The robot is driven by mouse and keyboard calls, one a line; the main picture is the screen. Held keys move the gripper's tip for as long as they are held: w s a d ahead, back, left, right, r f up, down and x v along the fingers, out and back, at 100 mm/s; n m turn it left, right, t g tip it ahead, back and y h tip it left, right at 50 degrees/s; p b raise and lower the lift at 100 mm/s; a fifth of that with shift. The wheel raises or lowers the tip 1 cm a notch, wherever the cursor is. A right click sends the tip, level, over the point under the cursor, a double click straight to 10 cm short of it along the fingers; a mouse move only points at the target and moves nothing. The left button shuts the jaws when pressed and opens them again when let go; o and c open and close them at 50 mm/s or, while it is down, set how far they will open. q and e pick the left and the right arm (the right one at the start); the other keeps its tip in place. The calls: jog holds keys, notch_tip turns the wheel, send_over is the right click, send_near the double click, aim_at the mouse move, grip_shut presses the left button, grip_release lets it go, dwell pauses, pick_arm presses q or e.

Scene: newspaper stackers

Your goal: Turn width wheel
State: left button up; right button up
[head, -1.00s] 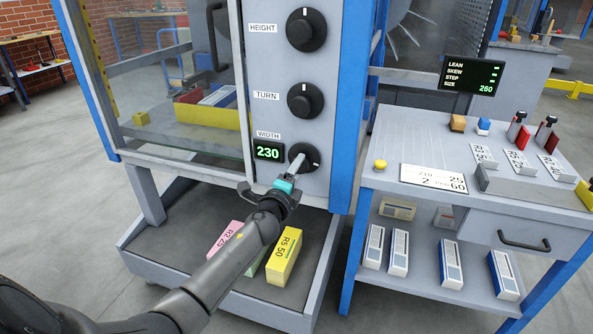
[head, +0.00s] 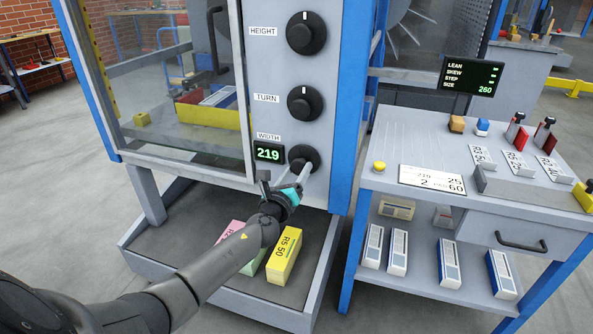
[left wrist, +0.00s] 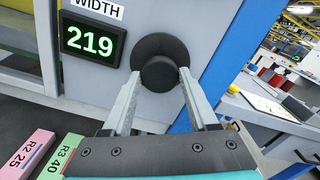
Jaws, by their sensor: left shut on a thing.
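The black width wheel (head: 304,156) is the lowest of three knobs on the grey machine panel. The WIDTH display (head: 269,152) beside it reads 219 in green. My left gripper (head: 303,169) is at the wheel from below, shut on it. In the left wrist view the wheel (left wrist: 160,72) sits between the two grey fingers (left wrist: 158,84), one at each side of its hub. The fingers hide part of the wheel's lower rim. My right gripper is not in view.
The TURN knob (head: 305,103) and HEIGHT knob (head: 305,33) are above. A side table (head: 420,150) with a yellow button (head: 380,166) stands close on the right. Below, a grey tray (head: 178,242) holds several coloured blocks, including a yellow one (head: 284,256). A screen (head: 471,77) shows SIZE 260.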

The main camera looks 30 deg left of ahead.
pick_arm(q)
jog(key=shift+m, duration=0.5)
jog(key=m+p, duration=0.1)
jog(key=m, duration=0.2)
jog(key=shift+m, duration=0.3)
jog(key=shift+m+p, duration=0.95)
jog(key=shift+m, duration=1.15)
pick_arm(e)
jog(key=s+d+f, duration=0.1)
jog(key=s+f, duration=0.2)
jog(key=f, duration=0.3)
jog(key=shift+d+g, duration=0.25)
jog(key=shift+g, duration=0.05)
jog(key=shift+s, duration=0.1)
pick_arm(q)
jog(key=o, duration=1.4)
